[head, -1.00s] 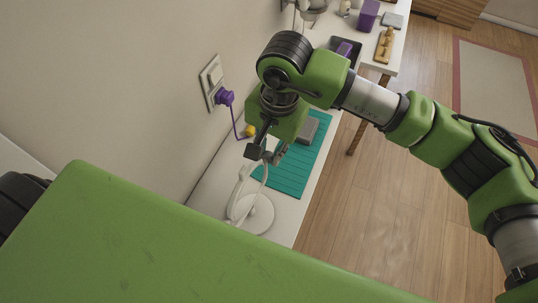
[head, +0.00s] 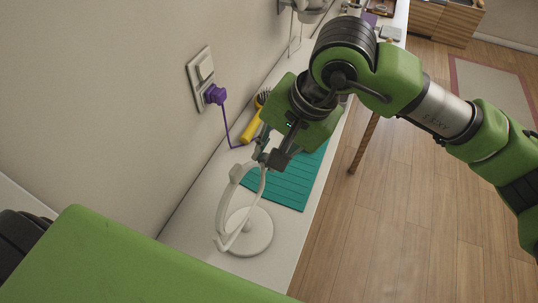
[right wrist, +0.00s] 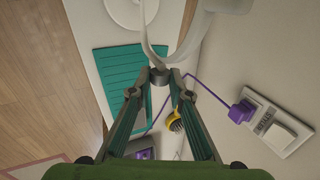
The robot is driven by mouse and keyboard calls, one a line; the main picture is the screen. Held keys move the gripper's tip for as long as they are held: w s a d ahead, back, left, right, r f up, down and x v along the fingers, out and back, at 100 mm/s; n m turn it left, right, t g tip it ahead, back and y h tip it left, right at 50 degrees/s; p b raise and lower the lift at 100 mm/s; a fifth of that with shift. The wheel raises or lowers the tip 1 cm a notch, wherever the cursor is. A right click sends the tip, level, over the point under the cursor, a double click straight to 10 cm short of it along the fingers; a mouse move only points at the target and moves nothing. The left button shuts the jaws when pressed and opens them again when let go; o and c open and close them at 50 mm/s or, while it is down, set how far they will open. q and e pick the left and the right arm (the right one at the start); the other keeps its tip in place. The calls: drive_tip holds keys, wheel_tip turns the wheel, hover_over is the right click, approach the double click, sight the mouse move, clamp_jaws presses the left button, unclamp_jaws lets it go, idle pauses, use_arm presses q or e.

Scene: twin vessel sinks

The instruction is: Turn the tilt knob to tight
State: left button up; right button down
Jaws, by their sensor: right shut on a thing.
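A white mirror-like stand with a round base (head: 250,238) and a curved frame (head: 228,200) stands on the counter. Its curved arms also show at the top of the right wrist view (right wrist: 185,45). My right gripper (head: 270,157) is at the far side of the frame, pointing down toward it. In the right wrist view my fingertips (right wrist: 160,74) close on a small dark grey round knob (right wrist: 160,80) beside the white arms. The fingers hide part of the knob, and any marking on it cannot be read. My left gripper is not in view.
A teal mat (head: 288,190) lies right of the stand. A yellow-handled brush (head: 251,128) lies by the wall. A purple plug (head: 215,95) sits in the wall outlet (head: 200,72), its cord trailing to the counter. The counter's right edge drops to the floor.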

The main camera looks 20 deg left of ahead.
drive_tip(key=c, duration=1.9)
unclamp_jaws()
drive_tip(key=shift+r, duration=0.15)
drive_tip(key=v, duration=1.2)
